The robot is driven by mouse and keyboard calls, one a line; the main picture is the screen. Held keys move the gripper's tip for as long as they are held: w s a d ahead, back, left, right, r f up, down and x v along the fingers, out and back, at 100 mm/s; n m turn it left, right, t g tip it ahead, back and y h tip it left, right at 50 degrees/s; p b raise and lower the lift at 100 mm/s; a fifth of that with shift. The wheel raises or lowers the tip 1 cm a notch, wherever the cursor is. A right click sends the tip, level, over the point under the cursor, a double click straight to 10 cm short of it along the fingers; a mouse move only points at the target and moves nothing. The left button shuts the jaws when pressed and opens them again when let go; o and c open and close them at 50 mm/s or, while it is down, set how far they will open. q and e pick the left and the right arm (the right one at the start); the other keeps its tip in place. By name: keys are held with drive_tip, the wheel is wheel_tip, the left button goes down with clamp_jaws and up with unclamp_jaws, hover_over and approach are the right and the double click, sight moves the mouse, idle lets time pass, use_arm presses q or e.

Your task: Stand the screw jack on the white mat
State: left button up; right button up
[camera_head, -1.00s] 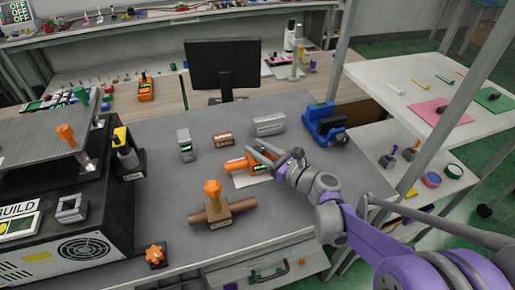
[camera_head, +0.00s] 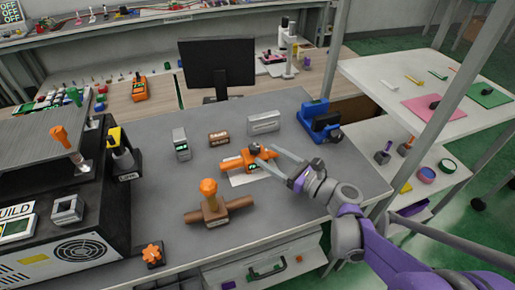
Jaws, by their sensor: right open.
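The screw jack, which I take to be the orange piece with a dark knob on top (camera_head: 238,163), rests on the white mat (camera_head: 240,181). Its orange body spans sideways, with a small green-lit face at the front, and the dark knob points up. The mat shows mostly along its front edge, under and before the orange piece. My right gripper (camera_head: 268,156) is open at the right side of the piece, its fingers close to it. I cannot tell whether they touch it. My left gripper is not in view.
A brown valve with an orange knob (camera_head: 211,208) stands in front. A grey meter (camera_head: 181,145), brown block (camera_head: 218,138), pale grey box (camera_head: 263,123) and blue vise (camera_head: 318,118) stand behind. A black machine (camera_head: 85,225) fills the left. The grey tabletop front right is clear.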

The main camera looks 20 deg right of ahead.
drive_tip(key=v, duration=0.5)
drive_tip(key=shift+s, duration=0.15)
